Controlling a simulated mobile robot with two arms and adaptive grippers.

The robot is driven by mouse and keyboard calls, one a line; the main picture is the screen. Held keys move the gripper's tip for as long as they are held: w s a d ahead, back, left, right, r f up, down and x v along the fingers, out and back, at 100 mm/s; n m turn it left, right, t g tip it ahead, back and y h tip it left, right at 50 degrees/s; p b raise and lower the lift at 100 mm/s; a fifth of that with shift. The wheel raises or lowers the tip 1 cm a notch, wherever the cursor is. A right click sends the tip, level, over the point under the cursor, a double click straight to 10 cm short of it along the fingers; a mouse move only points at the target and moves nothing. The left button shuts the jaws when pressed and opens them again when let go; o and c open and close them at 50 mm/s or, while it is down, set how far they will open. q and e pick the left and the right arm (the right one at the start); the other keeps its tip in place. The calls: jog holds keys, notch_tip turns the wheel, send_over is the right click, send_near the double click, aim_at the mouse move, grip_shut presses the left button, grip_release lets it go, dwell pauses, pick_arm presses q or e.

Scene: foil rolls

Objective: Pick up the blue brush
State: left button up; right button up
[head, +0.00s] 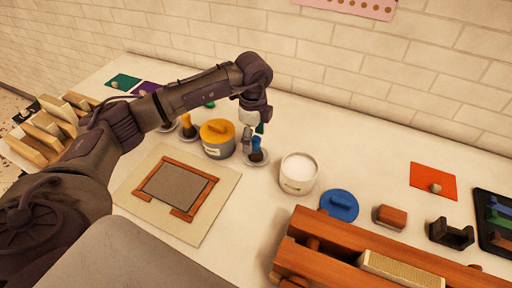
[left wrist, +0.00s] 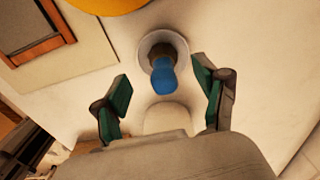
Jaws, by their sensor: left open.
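The blue brush (head: 257,150) stands in a small pale round dish on the white table, between the yellow-lidded pot and the white open pot. In the left wrist view the blue brush (left wrist: 163,78) shows from above, its blue handle between and slightly beyond the green-padded fingers. My left gripper (head: 252,130) is right over the brush, pointing down. It is open in the left wrist view (left wrist: 163,85), with a visible gap on each side of the handle. My right gripper is not in view.
The yellow-lidded pot (head: 217,138) and a yellow-handled brush (head: 187,123) stand to the left. A white open pot (head: 298,174) is close on the right, with a blue lid (head: 340,205) beyond it. A wooden frame (head: 210,190) lies in front on a pale board.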

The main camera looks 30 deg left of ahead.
aim_at(256, 149)
pick_arm(q)
jog(key=f, duration=0.1)
jog(key=f+p, duration=0.1)
jog(key=f, duration=0.1)
jog(key=f+p, duration=0.1)
jog(key=shift+w+d+f, duration=0.15)
jog(key=shift+d+f, duration=0.15)
jog(key=shift+f, duration=0.4)
jog(key=c, duration=1.2)
